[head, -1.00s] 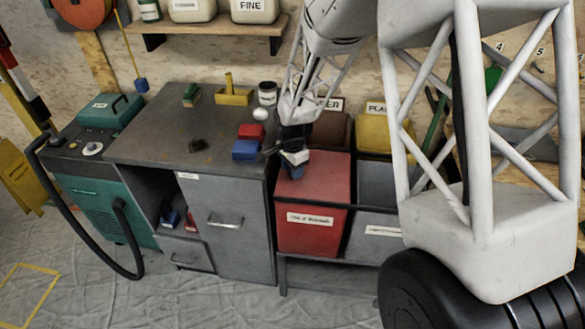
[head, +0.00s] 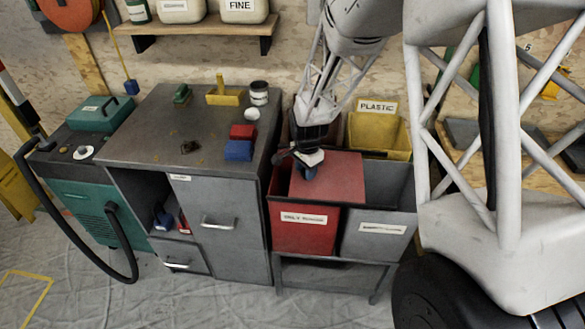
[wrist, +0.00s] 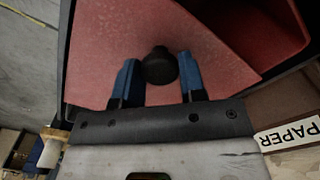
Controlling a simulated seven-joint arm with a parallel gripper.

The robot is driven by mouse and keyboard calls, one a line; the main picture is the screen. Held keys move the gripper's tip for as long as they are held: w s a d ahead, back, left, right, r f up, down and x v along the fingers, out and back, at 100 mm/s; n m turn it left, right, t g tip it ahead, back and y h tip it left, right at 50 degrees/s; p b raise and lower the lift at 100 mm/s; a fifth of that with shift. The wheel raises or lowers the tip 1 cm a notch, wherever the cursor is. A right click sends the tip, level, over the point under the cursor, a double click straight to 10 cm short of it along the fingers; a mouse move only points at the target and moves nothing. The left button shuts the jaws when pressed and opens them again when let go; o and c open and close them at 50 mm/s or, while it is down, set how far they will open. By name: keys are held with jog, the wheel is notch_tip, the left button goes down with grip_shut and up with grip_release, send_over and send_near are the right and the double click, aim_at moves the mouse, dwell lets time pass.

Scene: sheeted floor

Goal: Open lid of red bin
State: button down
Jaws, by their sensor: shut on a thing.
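The red bin (head: 303,228) stands at the left of the bin rack, with a white label on its front. Its flat red lid (head: 338,180) sits shifted to the right, partly over the neighbouring grey bin. My gripper (head: 308,168) is at the lid's left part, pointing down. In the wrist view its blue fingers (wrist: 158,78) are shut on the lid's black knob (wrist: 160,65). The lid is turned askew there, and the red inside of the bin shows beside it. I cannot tell how high the lid is above the rim.
A grey bin (head: 378,238) stands right of the red one. Behind are a yellow bin (head: 372,140) under a PLASTIC sign and a brown bin. A grey workbench (head: 160,135) with red and blue blocks adjoins on the left. Shelf jars stand above.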

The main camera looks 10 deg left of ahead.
aim_at(337, 180)
jog(key=d, duration=1)
jog(key=c, duration=0.7)
grip_release()
notch_tip(337, 180, up, 8)
jog(key=shift+f, duration=0.1)
dwell(0.3)
